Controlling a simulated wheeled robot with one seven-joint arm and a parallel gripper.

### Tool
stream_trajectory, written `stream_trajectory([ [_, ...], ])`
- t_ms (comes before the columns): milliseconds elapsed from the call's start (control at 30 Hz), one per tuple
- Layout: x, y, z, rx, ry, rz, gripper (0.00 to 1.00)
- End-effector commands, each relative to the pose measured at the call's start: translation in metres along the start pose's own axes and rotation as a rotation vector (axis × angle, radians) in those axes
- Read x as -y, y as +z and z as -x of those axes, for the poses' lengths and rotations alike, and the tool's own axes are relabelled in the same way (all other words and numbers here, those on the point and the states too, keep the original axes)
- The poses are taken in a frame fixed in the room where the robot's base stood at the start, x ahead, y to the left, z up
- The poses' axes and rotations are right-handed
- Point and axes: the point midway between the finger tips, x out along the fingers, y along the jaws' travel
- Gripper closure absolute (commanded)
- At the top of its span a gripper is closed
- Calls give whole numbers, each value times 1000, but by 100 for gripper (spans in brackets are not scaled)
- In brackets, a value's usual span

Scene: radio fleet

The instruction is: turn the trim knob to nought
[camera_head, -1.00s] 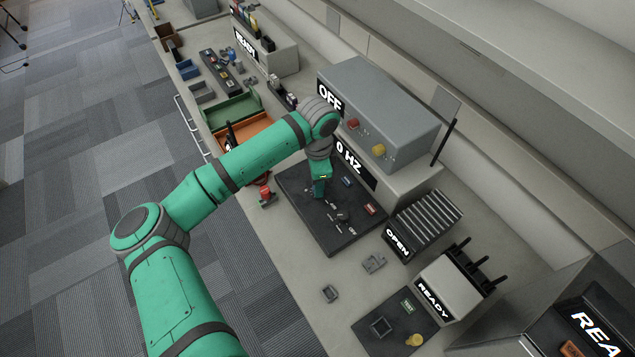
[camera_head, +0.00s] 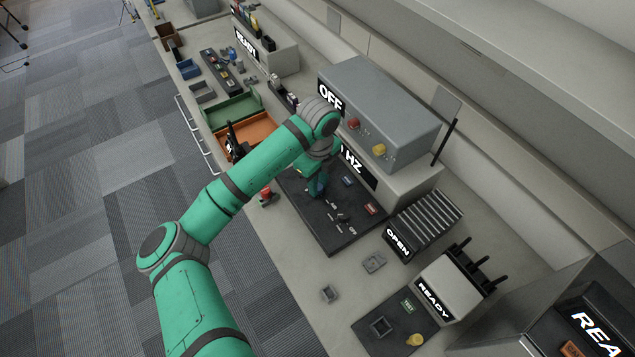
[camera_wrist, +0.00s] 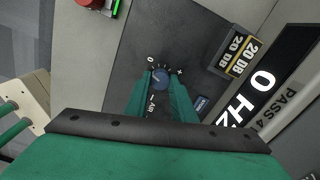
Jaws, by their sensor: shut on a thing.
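The trim knob (camera_wrist: 160,79) is a round blue knob on the dark panel (camera_wrist: 130,50), with a white 0 and a plus sign printed beside it. My gripper (camera_wrist: 161,84) is over it, one green finger on each side, shut on the knob. Where the knob's pointer stands is too small to tell surely. In the head view my gripper (camera_head: 317,187) reaches down to the panel and hides most of the knob. The black display (camera_wrist: 268,90) reads 0 HZ in the wrist view; in the head view my arm covers its first part.
The grey box (camera_head: 385,110) with OFF, a red button and a yellow knob stands behind the panel. Small levers (camera_head: 340,217) sit on its near part. A red button (camera_wrist: 88,3) is at the top left of the wrist view. An orange tray (camera_head: 245,130) lies left.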

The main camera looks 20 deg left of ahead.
Motion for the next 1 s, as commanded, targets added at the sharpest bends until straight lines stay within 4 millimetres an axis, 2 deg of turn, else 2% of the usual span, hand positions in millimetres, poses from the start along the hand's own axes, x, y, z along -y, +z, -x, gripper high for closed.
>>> stream_trajectory([
  [400, 0, 0, 0, 0, 0, -179, 99],
  [933, 0, -1, 0, -1, -1, -201, 99],
  [967, 0, -1, 0, -1, -1, -201, 72],
  [1000, 0, -1, 0, -1, -1, -200, 63],
])
